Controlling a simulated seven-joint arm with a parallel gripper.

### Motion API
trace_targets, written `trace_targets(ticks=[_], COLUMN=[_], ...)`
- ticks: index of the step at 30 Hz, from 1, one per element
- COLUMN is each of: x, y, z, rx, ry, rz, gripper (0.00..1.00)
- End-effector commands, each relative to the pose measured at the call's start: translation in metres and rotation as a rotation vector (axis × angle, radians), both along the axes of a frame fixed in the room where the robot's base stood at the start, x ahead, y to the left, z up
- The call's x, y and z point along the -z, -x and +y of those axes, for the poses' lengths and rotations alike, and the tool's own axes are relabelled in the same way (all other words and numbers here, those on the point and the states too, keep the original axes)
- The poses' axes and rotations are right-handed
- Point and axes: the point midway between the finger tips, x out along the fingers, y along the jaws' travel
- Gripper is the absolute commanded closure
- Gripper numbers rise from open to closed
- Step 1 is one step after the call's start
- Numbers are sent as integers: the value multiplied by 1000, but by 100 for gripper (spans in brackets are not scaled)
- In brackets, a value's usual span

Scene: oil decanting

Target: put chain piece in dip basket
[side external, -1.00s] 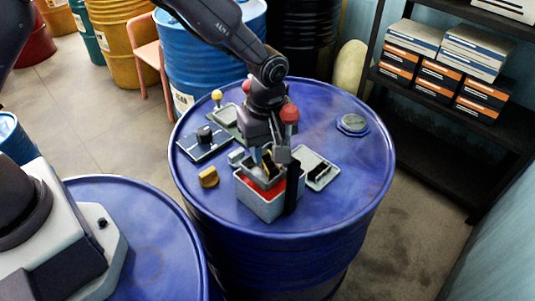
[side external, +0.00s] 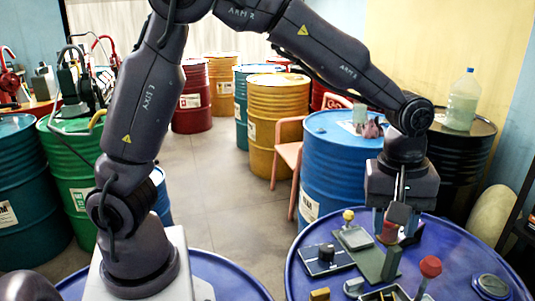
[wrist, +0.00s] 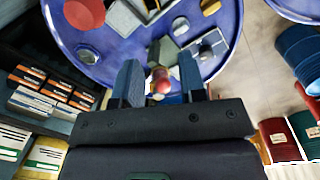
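My gripper (side external: 397,222) is above the far part of the blue drum top, with its fingers apart. The wrist view also shows the two fingers (wrist: 161,85) apart, with a red-topped piece (wrist: 162,84) between or just beyond them; I cannot tell whether they touch it. A container edge (side external: 385,292), perhaps the dip basket, is cut off by the bottom of the side view. A grey box (wrist: 125,17) shows at the wrist view's top edge. I cannot clearly make out the chain piece.
A red knob (side external: 430,266) stands up near my gripper.

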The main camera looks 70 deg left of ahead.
Motion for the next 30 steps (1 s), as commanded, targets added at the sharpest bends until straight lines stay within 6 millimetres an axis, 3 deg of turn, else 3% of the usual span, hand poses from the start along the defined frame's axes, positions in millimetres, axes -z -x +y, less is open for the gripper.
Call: trace_targets(ticks=[1, 3, 10, 15, 19, 24, 30], x=[-22, -45, -94, -104, -102, -99, -99], y=[11, 30, 102, 152, 177, 189, 190], z=[15, 33, 82, 105, 115, 119, 119], rx=[61, 173, 543, 785, 911, 984, 992], ry=[15, 19, -54, -177, -263, -314, -317], rz=[-41, -94, -274, -371, -407, -418, -418], gripper=[62, 62, 62, 62, 62, 62, 62])
